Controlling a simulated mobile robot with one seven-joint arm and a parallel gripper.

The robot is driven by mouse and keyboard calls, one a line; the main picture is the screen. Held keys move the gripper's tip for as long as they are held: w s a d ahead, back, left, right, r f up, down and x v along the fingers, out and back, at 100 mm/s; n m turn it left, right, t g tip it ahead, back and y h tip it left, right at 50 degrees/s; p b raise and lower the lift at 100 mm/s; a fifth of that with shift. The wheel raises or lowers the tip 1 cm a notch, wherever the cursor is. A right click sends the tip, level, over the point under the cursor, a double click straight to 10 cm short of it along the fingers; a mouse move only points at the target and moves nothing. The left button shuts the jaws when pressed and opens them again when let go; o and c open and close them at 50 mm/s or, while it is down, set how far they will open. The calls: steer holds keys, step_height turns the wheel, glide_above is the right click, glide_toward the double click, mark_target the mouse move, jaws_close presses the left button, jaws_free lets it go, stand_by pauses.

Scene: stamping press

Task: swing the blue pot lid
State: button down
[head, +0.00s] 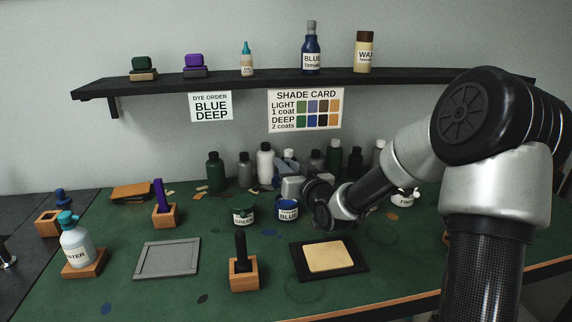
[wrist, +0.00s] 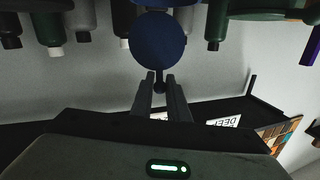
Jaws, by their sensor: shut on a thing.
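The blue pot (head: 288,213), labelled BLUE, stands mid-table beside the green pot (head: 243,215). The blue lid (wrist: 158,41) shows in the wrist view as a dark round disc, nearly face-on, with a small tab towards my fingers. My gripper (wrist: 160,88) is shut on this tab. In the head view my gripper (head: 270,172) is just above and behind the blue pot. The lid is not clearly seen there, and I cannot tell its exact angle to the pot's rim.
Several bottles (head: 215,172) stand behind the pots, close to my gripper. A dark block with a tan pad (head: 328,256) lies in front right. A stamp in a wooden holder (head: 243,268) and a grey tray (head: 167,258) are front left. A shelf (head: 270,82) hangs above.

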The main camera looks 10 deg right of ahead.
steer(key=shift+w+r+g+p, duration=0.35)
steer(key=shift+r+p, duration=0.25)
steer(key=shift+p, duration=0.15)
steer(key=shift+w+f+m+g+p, duration=0.1)
steer(key=shift+w+m+g+p, duration=0.2)
steer(key=shift+w+g+p, duration=0.55)
steer(key=shift+w+f, duration=0.1)
steer(key=shift+f, duration=0.15)
steer(key=shift+w, duration=0.25)
steer(key=c, duration=1.7)
jaws_free()
steer(key=shift+f, duration=0.1)
